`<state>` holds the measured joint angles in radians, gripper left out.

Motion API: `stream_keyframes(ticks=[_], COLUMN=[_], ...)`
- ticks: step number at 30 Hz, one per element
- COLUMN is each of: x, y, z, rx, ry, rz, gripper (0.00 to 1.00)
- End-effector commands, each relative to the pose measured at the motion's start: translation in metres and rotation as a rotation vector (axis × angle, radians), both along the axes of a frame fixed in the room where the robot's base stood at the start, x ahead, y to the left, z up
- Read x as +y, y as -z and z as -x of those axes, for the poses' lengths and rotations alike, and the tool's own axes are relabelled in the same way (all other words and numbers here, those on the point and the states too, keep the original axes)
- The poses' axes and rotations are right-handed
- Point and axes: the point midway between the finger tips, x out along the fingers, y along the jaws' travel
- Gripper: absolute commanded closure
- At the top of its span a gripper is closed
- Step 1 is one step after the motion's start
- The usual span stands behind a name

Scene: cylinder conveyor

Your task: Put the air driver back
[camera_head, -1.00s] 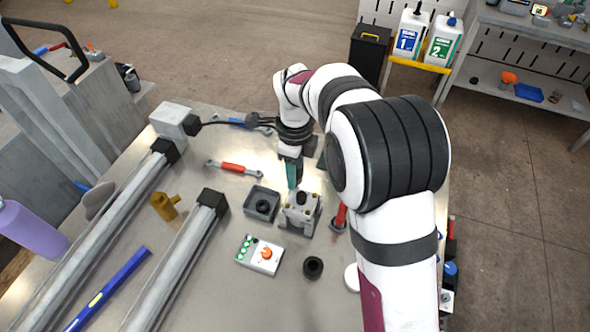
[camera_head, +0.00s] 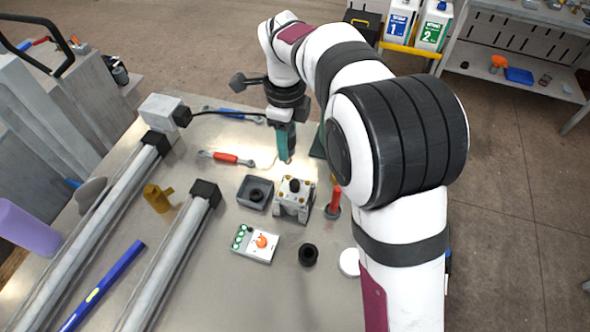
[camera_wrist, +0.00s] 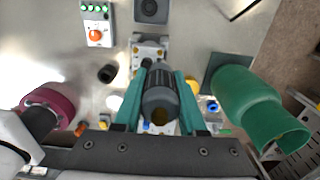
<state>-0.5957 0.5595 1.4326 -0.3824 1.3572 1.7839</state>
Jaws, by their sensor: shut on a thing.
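My gripper (camera_head: 284,155) has teal fingers and is shut on a dark grey cylindrical body that I take to be the air driver (camera_wrist: 160,98). The wrist view shows it between the fingers, with a yellowish end. In the head view the fingers and wrist mostly hide it. It is held above the table, behind the grey fixture block (camera_head: 293,208) and apart from it.
A grey tray (camera_head: 244,200), a control box (camera_head: 250,247), a black ring (camera_head: 308,262) and a red-handled tool (camera_head: 335,197) are near the block. A red wrench (camera_head: 225,157) lies left of the gripper. Two cylinder rails (camera_head: 170,262) run along the left.

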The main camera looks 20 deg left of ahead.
Motion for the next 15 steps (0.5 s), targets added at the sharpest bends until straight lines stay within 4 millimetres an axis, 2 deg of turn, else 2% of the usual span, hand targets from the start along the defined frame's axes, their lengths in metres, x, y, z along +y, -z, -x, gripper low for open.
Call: stream_keyframes(ticks=[2, 5, 10, 15], x=[-0.002, -0.016, -0.070, -0.122], y=[-0.001, -0.008, -0.031, -0.052], z=[-0.001, -0.005, -0.013, -0.012], rx=[-0.001, -0.003, -0.004, -0.004], ry=[-0.010, -0.083, -0.373, -0.676], rz=[-0.001, -0.001, 0.000, 0.001], gripper=[1.00, 1.00, 1.00, 1.00])
